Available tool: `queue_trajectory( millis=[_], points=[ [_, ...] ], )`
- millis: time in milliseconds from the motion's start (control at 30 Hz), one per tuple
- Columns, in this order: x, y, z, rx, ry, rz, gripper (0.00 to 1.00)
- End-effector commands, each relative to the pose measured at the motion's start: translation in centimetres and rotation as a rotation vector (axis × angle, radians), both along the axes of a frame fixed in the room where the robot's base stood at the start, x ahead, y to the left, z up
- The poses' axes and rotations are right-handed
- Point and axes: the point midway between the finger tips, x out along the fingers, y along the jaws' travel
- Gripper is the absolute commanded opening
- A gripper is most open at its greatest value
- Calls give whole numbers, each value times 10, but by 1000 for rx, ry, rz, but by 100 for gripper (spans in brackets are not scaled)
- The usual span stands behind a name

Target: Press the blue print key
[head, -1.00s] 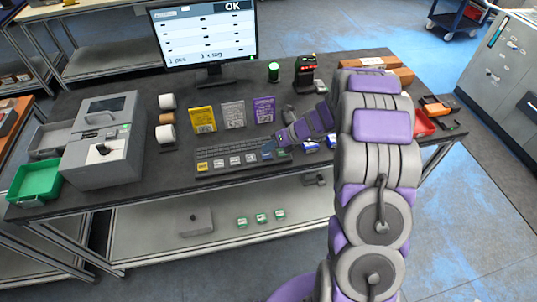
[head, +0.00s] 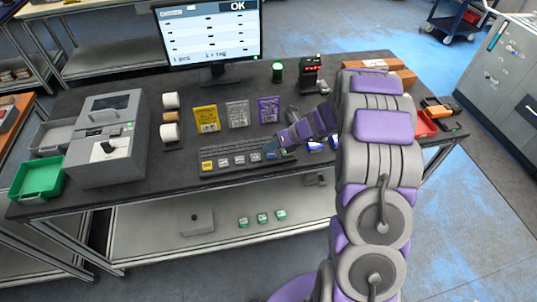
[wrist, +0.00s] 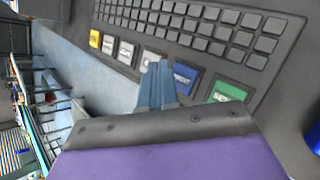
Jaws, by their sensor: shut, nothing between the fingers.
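The blue print key (wrist: 184,77) is in the key row along the keyboard's edge in the wrist view, between a pale key and the green key (wrist: 228,92). My gripper (wrist: 158,68) is shut and empty. Its blue-grey fingertips lie right beside the blue key, on its pale-key side, and cover part of that area. I cannot tell whether they touch a key. In the head view my gripper (head: 271,151) is at the right end of the black keyboard (head: 226,169), and the blue key is hard to tell from the fingers there.
The monitor (head: 208,35) shows OK. Yellow, grey and purple label cards (head: 237,113) stand behind the keyboard. A grey printer-like machine (head: 105,140) and a green tray (head: 38,177) are at the left. Blue items (head: 316,145) lie right of the keyboard.

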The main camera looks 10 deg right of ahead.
Motion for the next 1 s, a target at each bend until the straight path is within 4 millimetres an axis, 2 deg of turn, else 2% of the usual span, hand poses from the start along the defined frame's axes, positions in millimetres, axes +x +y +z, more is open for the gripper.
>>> queue_trajectory(
  millis=[200,633,1000],
  points=[
    [0,-4,0,4,0,-3,0],
    [0,1,0,-3,0,-2,0],
    [0,-4,-5,3,1,-3,0]
  ],
)
